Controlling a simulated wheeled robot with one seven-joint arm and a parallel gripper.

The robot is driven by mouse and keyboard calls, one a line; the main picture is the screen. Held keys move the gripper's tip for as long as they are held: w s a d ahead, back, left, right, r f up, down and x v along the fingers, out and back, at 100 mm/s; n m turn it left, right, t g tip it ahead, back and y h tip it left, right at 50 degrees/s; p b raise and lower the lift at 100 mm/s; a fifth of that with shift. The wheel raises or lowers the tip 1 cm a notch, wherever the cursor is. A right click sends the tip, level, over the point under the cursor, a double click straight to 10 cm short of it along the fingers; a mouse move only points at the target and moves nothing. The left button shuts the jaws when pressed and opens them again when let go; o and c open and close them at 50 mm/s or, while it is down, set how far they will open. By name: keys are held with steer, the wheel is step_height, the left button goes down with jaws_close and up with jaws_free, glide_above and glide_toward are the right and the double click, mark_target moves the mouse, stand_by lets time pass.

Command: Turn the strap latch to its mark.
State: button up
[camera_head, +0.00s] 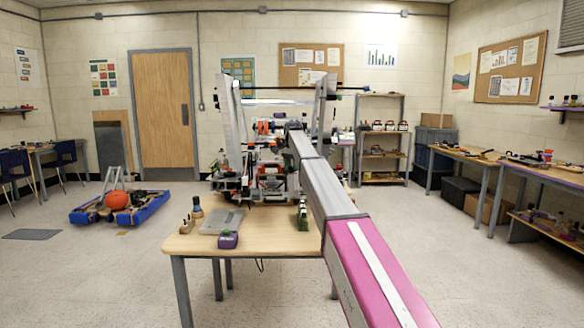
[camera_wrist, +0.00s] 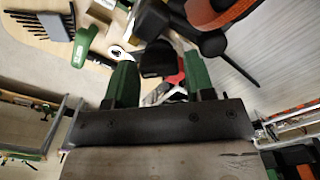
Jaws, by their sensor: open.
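My gripper (camera_wrist: 160,62) is open, with its two green fingers apart at the middle of the wrist view. A dark rounded piece (camera_wrist: 157,58) shows between the fingertips; it may be the strap latch, but I cannot tell, nor whether the fingers touch it. No mark can be made out. A red part (camera_wrist: 174,79) and pale pieces lie just beyond the fingers. In the head view, my arm reaches to the intake machine (camera_head: 268,172) behind the wooden table (camera_head: 270,228). The arm hides my gripper and part of the machine there.
A purple-lidded item (camera_head: 228,239), a grey tray (camera_head: 221,221) and small bottles stand on the table. In the wrist view, an orange and black part (camera_wrist: 215,15) is close at upper right, and a hex key set (camera_wrist: 42,24) lies at upper left.

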steer(key=c, duration=0.7)
steer(key=shift+o, duration=0.2)
steer(key=shift+a+n, duration=0.1)
steer(key=shift+n, duration=2.7)
steer(key=o, duration=0.7)
steer(key=shift+c, duration=0.2)
steer(key=shift+r, duration=0.1)
